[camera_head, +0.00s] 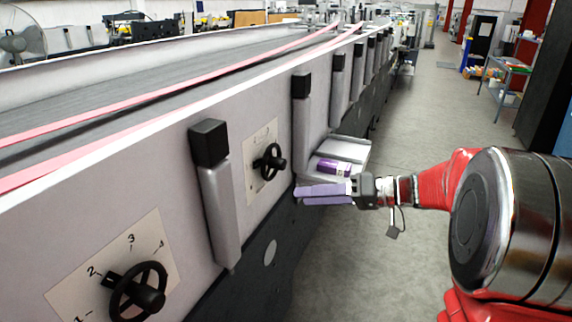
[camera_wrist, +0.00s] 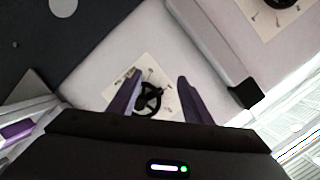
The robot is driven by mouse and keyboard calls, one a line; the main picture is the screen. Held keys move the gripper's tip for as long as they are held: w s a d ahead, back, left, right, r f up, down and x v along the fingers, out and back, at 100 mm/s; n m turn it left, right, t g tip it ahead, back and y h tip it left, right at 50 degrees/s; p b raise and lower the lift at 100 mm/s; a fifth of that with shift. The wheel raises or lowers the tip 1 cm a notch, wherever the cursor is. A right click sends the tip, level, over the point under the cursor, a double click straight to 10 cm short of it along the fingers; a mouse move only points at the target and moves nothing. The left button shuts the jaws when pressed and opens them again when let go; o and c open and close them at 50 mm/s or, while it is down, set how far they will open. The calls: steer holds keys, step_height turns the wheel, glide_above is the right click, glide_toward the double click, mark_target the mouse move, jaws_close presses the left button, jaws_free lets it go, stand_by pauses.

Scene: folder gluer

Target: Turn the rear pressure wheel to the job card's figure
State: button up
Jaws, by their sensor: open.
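Two black handwheels sit on pale dial plates on the machine's side panel. The nearer wheel (camera_head: 137,290) has a plate (camera_head: 75,290) with the figures 1 to 4. The farther wheel (camera_head: 270,162) has a smaller plate (camera_head: 252,180); its figures are too small to read. My gripper (camera_head: 297,196), with lilac fingers, is open and empty, beside and a little below the farther wheel. In the wrist view a wheel (camera_wrist: 150,98) shows between the open fingers (camera_wrist: 159,76), apart from them. Which wheel is the rear one is not marked. I cannot make out a job card.
A pale tray (camera_head: 350,146) juts from the panel just beyond my gripper, with a purple box (camera_head: 333,167) on it. Posts with black caps, such as the near post (camera_head: 222,215), stand out from the panel on either side of the farther wheel. The aisle floor (camera_head: 425,110) is clear.

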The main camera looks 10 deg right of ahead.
mark_target(285, 165)
steer(key=w+d+r+t+y, duration=0.1)
steer(key=w+d+t, duration=0.2)
steer(key=d, duration=0.5)
steer(key=shift+w+t, duration=0.3)
steer(key=shift+w, duration=0.5)
steer(key=x, duration=1.4)
steer(key=shift+s+r, duration=0.1)
steer(key=shift+r, duration=0.05)
steer(key=shift+c, duration=0.6)
steer(key=c, duration=0.9)
steer(key=shift+d, duration=0.25)
steer(key=shift+c, duration=0.2)
steer(key=shift+a, duration=0.15)
